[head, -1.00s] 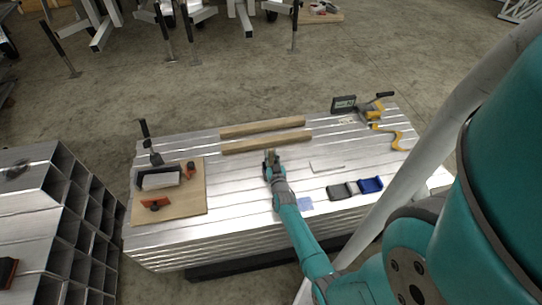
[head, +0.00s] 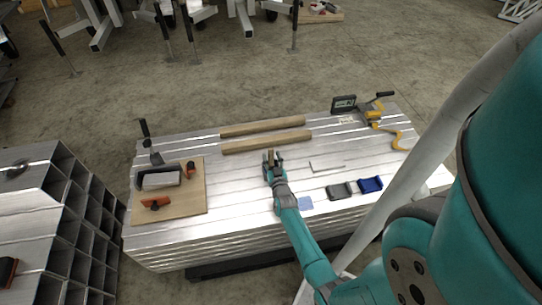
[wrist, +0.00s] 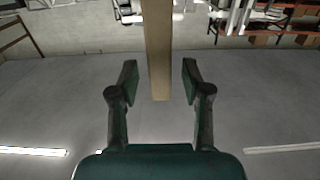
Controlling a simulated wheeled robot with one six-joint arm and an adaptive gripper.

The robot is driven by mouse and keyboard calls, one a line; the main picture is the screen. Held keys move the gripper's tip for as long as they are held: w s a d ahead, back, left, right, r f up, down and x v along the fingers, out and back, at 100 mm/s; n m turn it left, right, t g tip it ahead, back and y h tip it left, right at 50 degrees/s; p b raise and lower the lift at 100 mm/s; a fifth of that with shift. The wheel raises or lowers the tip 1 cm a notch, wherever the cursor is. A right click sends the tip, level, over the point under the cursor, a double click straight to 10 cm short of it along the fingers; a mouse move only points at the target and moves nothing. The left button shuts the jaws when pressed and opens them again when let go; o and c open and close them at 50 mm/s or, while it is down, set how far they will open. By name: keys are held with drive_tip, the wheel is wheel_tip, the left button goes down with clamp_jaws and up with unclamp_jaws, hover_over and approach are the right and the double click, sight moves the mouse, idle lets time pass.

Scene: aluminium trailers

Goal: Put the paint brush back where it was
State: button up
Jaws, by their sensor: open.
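My gripper (head: 271,157) is above the aluminium table, just short of the nearer timber. Its two fingers stand apart in the wrist view (wrist: 160,80). A tan, flat-sided bar (wrist: 158,50) stands upright between them there, with a gap on each side. It looks like a wooden handle, but I cannot tell if it is the paint brush. In the head view a small brownish piece shows between the fingertips, too small to make out. No paint brush is clearly recognisable elsewhere.
Two timbers (head: 266,142) lie beyond my gripper on the table (head: 240,200). A wooden board (head: 185,206) at left holds a dark tray (head: 142,184) and orange-handled tools (head: 156,202). A grey tray (head: 339,191) and a blue tray (head: 371,185) lie at right, near a yellow tool (head: 374,117).

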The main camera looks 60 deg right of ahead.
drive_tip(key=s+a+r+n+t+y, duration=0.15)
drive_tip(key=s+a, duration=0.35)
drive_tip(key=a, duration=0.5)
drive_tip(key=s+a+r+n+t+y, duration=0.1)
drive_tip(key=s+a+r+n+y, duration=0.15)
drive_tip(key=s+a, duration=0.6)
drive_tip(key=s+a+r+n+t+y, duration=0.1)
drive_tip(key=s+a+r+y, duration=0.15)
drive_tip(key=a, duration=1.05)
drive_tip(key=s+a+r+n+y, duration=0.2)
drive_tip(key=s+a+r, duration=0.4)
drive_tip(key=r, duration=0.3)
drive_tip(key=s+a+r+n+y, duration=0.2)
drive_tip(key=s+a+r+y, duration=0.3)
drive_tip(key=r, duration=0.4)
drive_tip(key=shift+s+a+n, duration=0.4)
drive_tip(key=shift+s+a, duration=0.05)
drive_tip(key=shift+s, duration=0.75)
